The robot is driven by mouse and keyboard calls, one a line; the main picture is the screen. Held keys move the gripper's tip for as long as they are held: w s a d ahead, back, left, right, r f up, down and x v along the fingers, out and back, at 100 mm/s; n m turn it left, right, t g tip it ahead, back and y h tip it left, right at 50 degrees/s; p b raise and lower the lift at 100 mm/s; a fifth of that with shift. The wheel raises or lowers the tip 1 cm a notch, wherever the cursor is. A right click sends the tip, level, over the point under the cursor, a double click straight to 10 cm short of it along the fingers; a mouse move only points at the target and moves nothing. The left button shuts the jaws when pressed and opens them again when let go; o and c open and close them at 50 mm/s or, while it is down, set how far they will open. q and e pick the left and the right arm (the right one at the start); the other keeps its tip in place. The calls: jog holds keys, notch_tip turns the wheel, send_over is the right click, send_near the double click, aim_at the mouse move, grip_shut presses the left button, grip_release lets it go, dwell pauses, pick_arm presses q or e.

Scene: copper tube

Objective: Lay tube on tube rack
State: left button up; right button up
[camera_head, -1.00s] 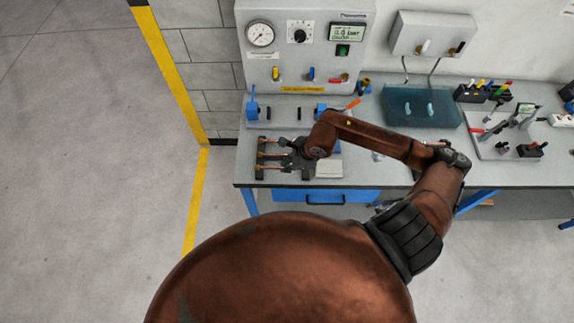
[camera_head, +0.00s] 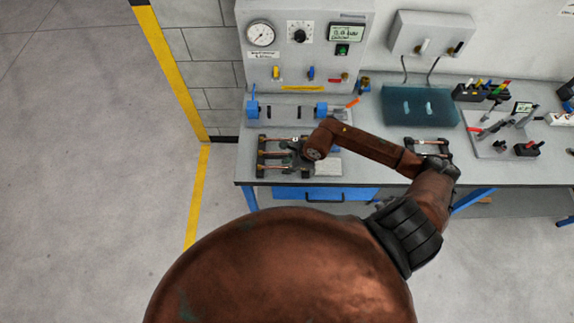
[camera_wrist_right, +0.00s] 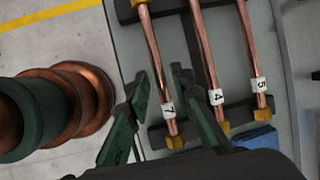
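Copper tubes lie side by side on a dark rack (camera_head: 262,154) at the left of the bench. In the right wrist view, tubes labelled 7 (camera_wrist_right: 153,48), 4 (camera_wrist_right: 203,50) and 5 (camera_wrist_right: 249,45) rest across the rack's dark bars (camera_wrist_right: 153,138), with brass-coloured ends. My right gripper (camera_wrist_right: 159,72) is open, its green fingers on either side of tube 7, with gaps to it. It also shows over the left rack in the head view (camera_head: 288,153). Another dark rack (camera_head: 432,141) stands further right, partly behind my arm. My left gripper is not in view.
A grey test panel (camera_head: 300,75) with a gauge stands behind the left rack, with a blue-ended fixture (camera_head: 285,112) before it. A pale block (camera_head: 327,165) lies beside the rack. A teal box (camera_head: 420,107) and a tool board (camera_head: 500,135) stand at the right.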

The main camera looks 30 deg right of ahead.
jog(key=shift+o, duration=0.3)
jog(key=b+v, duration=0.1)
jog(key=v, duration=1.1)
jog(key=shift+b, duration=0.4)
